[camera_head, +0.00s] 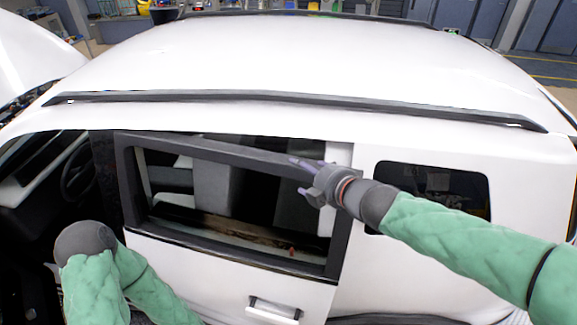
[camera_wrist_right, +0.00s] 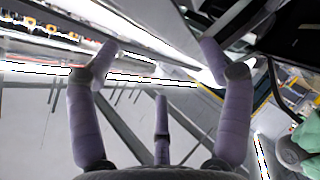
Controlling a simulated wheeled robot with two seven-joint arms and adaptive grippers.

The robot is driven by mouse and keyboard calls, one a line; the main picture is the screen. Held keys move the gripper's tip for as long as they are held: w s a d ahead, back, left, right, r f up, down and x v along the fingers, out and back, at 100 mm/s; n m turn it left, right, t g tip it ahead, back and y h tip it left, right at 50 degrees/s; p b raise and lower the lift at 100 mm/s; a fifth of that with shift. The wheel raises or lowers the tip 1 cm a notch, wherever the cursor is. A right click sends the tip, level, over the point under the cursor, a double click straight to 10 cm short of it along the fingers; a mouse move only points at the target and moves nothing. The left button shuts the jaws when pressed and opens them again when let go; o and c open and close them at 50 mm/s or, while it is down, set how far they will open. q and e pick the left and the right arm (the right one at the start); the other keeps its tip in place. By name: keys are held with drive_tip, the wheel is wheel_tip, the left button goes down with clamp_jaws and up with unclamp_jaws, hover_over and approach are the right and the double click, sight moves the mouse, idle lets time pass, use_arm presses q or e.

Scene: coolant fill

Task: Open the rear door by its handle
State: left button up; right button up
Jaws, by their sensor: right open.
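The white rear door (camera_head: 230,272) has a dark window frame and looks ajar in the head view. The top of its frame slopes away from the roof line toward the right, and a white strip of body shows behind it. Its handle (camera_head: 273,310) is low on the panel, at the bottom edge of the picture. My right gripper (camera_head: 305,178) is at the upper right corner of the window frame, well above the handle. In the wrist view its purple fingers (camera_wrist_right: 158,62) are spread and hold nothing; contact with the frame cannot be told. My left gripper is out of view.
The white roof (camera_head: 300,60) with a black rail (camera_head: 290,98) spans the picture. A rear side window (camera_head: 435,190) lies right of the door. The front opening at left shows a steering wheel (camera_head: 78,172). My left arm is at the lower left.

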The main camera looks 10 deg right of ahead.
sight(291, 165)
drive_tip(key=b+x, duration=0.2)
drive_tip(key=x, duration=0.5)
drive_tip(key=shift+w+a+f, duration=0.15)
drive_tip(key=shift+a, duration=0.1)
drive_tip(key=shift+w+a+f+b, duration=0.1)
drive_tip(key=shift+w+b, duration=0.2)
drive_tip(key=shift+w, duration=0.05)
drive_tip(key=shift+w+f, duration=0.1)
drive_tip(key=shift+w, duration=0.1)
drive_tip(key=shift+x, duration=0.75)
drive_tip(key=shift+s, duration=0.15)
drive_tip(key=c, duration=0.4)
clamp_jaws()
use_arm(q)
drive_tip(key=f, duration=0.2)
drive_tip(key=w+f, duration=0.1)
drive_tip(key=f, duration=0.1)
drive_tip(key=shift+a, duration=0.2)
